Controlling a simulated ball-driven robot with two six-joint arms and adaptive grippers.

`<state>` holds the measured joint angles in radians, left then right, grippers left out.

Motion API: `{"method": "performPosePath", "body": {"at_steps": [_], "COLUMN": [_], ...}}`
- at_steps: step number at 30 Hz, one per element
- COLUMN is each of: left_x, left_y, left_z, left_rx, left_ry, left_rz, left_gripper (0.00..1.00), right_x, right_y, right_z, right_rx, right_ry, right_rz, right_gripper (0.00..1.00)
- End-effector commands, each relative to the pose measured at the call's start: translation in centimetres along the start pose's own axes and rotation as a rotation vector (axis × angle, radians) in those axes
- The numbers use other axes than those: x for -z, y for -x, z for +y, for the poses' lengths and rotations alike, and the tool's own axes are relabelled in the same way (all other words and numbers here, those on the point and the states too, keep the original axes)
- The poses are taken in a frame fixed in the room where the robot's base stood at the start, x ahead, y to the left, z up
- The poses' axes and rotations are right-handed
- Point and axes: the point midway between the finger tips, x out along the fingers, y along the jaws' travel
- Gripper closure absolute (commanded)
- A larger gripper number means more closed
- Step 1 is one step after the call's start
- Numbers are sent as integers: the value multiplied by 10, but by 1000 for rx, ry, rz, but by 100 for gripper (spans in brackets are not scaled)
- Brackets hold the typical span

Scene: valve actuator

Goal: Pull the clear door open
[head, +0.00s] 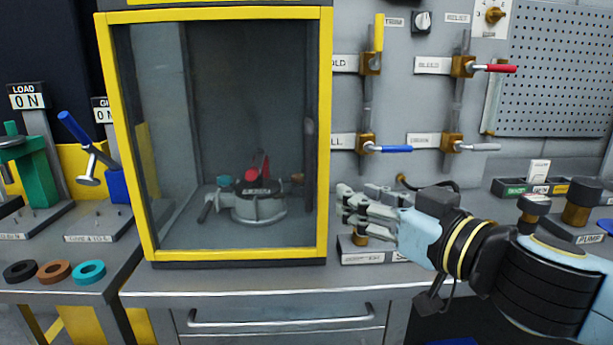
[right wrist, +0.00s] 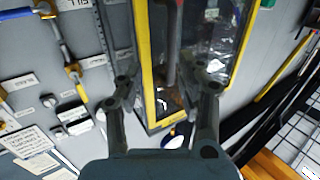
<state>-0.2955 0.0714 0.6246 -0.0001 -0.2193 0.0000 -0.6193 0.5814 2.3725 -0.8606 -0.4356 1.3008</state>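The clear door (head: 230,110) has a yellow frame and stands flush on the front of a cabinet in the head view, looking shut. A dark upright handle (head: 309,160) shows near its right side. My right gripper (head: 352,212) is just right of the door's right frame edge, pointing left, below the handle's middle. In the right wrist view my right gripper (right wrist: 165,80) has its fingers apart. A dark upright bar, probably the handle (right wrist: 171,45), shows between and beyond the fingers; contact cannot be told. My left gripper is not in view.
A valve device (head: 256,203) with a red part sits behind the door. Valves with blue (head: 394,149) and red levers are on the wall to the right. Several rings lie on the left bench, and a drawer handle (head: 280,316) is below.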

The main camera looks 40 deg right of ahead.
Motion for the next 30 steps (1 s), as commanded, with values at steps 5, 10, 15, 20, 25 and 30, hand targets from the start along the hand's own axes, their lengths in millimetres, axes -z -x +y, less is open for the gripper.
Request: {"method": "performPosePath", "body": {"at_steps": [5, 10, 15, 20, 25, 30], "left_x": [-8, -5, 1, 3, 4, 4], "left_y": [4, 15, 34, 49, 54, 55], "left_z": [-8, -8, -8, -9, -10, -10], "left_rx": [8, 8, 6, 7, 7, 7], "left_ry": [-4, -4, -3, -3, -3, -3], "left_rz": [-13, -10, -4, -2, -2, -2], "left_gripper": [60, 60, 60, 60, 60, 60], "right_x": [16, 19, 22, 22, 19, 18], "right_y": [-3, -24, -55, -81, -99, -106], "right_z": [-12, -12, -14, -16, -16, -17], "right_rx": [55, 52, 51, 52, 53, 54], "right_ry": [-16, -22, -24, -25, -20, -17], "right_rz": [37, 39, 40, 38, 35, 35], "right_gripper": [62, 62, 62, 62, 62, 62]}}
